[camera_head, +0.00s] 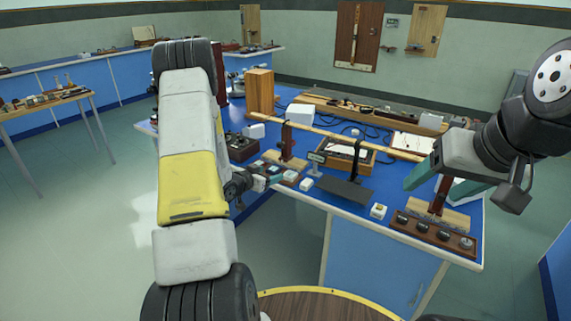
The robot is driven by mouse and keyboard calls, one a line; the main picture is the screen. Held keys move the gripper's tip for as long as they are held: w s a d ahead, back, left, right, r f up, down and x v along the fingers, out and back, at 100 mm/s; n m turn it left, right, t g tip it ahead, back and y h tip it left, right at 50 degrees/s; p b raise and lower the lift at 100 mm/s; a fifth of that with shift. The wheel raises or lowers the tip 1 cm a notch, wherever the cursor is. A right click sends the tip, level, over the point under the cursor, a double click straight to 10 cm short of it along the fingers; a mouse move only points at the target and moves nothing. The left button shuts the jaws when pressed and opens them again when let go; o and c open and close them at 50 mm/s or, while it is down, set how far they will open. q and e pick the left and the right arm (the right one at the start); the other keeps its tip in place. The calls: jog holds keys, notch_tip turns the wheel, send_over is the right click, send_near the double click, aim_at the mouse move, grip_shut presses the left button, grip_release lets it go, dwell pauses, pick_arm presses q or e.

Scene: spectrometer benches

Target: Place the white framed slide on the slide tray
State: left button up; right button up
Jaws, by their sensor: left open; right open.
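My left gripper (267,175) is open at the left front of the blue bench, its teal fingers low among small blocks. A small white-topped piece (306,184) sits just right of it. Another small white piece with a yellowish centre (379,211) lies near the front edge; I cannot tell which is the white framed slide. A flat dark plate (344,191) lies between them and may be the slide tray, but this is unclear. My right gripper (430,192) is open above the bench's right side, its teal fingers spread, with no slide visible between them.
A wooden box (362,166) with pale contents stands behind the dark plate. A long wooden bar on stands (345,136) crosses the bench.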

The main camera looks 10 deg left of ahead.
pick_arm(q)
notch_tip(320, 180, up, 13)
jog(key=s+n+g+y, duration=0.1)
jog(key=y, duration=0.2)
jog(key=s+d+r+n+g+y, duration=0.1)
jog(key=s+d+r+n+g, duration=0.15)
jog(key=s+r, duration=0.65)
jog(key=s+d+r+g, duration=0.1)
jog(key=s+d, duration=0.2)
jog(key=s, duration=0.5)
jog(key=s+d+r+g+h, duration=0.1)
jog(key=s+d+r, duration=0.1)
jog(key=s, duration=0.6)
jog(key=s+d+r+g+h, duration=0.1)
jog(key=s+d+r, duration=0.1)
jog(key=s+d, duration=0.3)
jog(key=s, duration=0.3)
jog(key=shift+s, duration=0.25)
jog(key=shift+r+g, duration=0.1)
jog(key=shift+g, duration=0.15)
